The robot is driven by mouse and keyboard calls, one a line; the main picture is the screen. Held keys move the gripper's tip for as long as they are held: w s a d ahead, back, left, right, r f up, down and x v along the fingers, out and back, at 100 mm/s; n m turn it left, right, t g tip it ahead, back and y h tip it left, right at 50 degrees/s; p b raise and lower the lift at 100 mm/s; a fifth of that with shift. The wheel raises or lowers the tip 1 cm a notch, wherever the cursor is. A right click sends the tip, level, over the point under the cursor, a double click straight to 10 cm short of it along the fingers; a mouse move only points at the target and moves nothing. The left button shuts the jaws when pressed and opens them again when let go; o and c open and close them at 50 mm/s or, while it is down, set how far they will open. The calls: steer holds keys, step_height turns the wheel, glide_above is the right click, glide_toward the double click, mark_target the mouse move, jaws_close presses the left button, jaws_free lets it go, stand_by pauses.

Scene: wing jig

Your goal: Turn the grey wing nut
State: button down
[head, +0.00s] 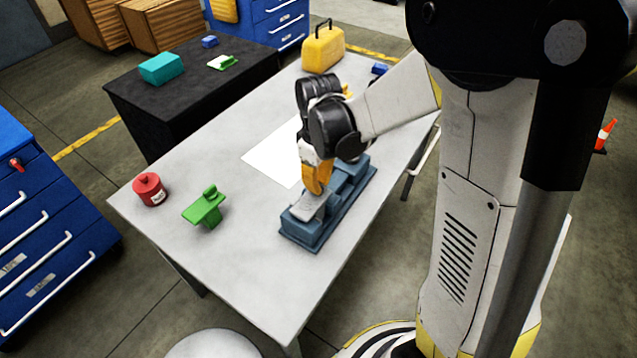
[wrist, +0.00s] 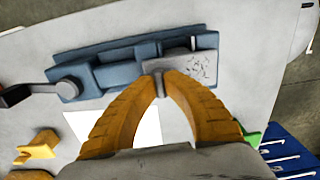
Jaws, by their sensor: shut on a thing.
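The blue-grey jig (head: 302,235) stands on the light grey table, with a pale grey plate (head: 309,207) on its near end. In the wrist view the jig (wrist: 118,75) lies across the top, with the speckled plate (wrist: 200,66) at its right. My gripper (head: 319,191) is over the jig beside the plate. Its two yellow fingers (wrist: 159,80) meet in the wrist view around the small grey wing nut (wrist: 159,86) at the plate's left edge. They are shut on it. The fingertips hide most of the nut, so its angle is hard to tell.
A white sheet (head: 272,154) lies behind the jig. A yellow toolbox (head: 323,49) stands at the far end. The table's near left is clear.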

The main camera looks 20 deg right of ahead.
steer(key=c, duration=1.5)
jaws_free()
step_height(320, 180, up, 12)
steer(key=s+r+m+t, duration=0.2)
steer(key=s+m+t, duration=0.5)
steer(key=s, duration=0.5)
steer(key=shift+s+r, duration=0.35)
steer(key=shift+s, duration=0.05)
